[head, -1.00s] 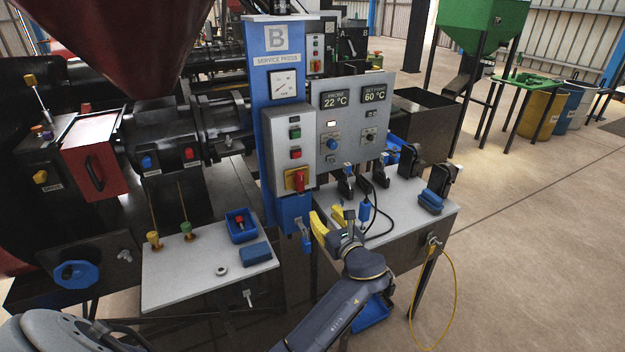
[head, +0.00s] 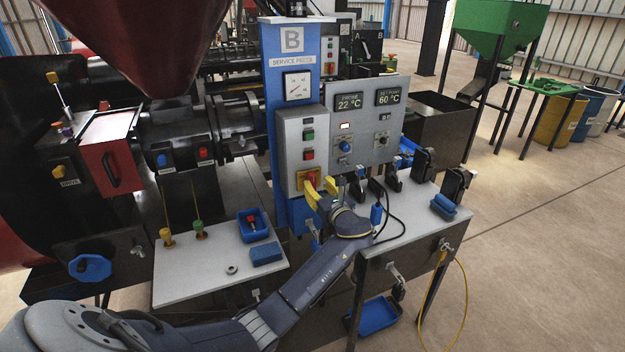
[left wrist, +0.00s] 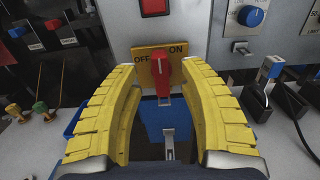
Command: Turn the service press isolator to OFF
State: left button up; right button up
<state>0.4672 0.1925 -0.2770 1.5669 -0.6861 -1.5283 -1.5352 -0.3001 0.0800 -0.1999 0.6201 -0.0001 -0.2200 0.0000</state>
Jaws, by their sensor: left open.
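The service press isolator is a red rotary handle (left wrist: 163,77) on a yellow plate (left wrist: 145,68) marked OFF at left and ON at right. The handle stands about upright in the left wrist view, its top near the ON mark. In the head view the isolator (head: 310,178) sits low on the grey control box (head: 294,150) and is partly covered by my gripper. My left gripper (head: 320,189) is open, its yellow fingers (left wrist: 160,110) spread either side of the handle in the left wrist view. I cannot tell whether they touch it. My right gripper is not visible.
A grey temperature panel (head: 365,120) with a blue knob stands right of the box. Black clamps and a cable sit on the right bench (head: 420,215). The left bench (head: 190,275) carries a blue tray (head: 253,232) and a blue block (head: 266,254).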

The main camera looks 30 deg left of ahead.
aim_at(314, 180)
pick_arm(q)
jog(key=shift+x, duration=2.35)
grip_shut()
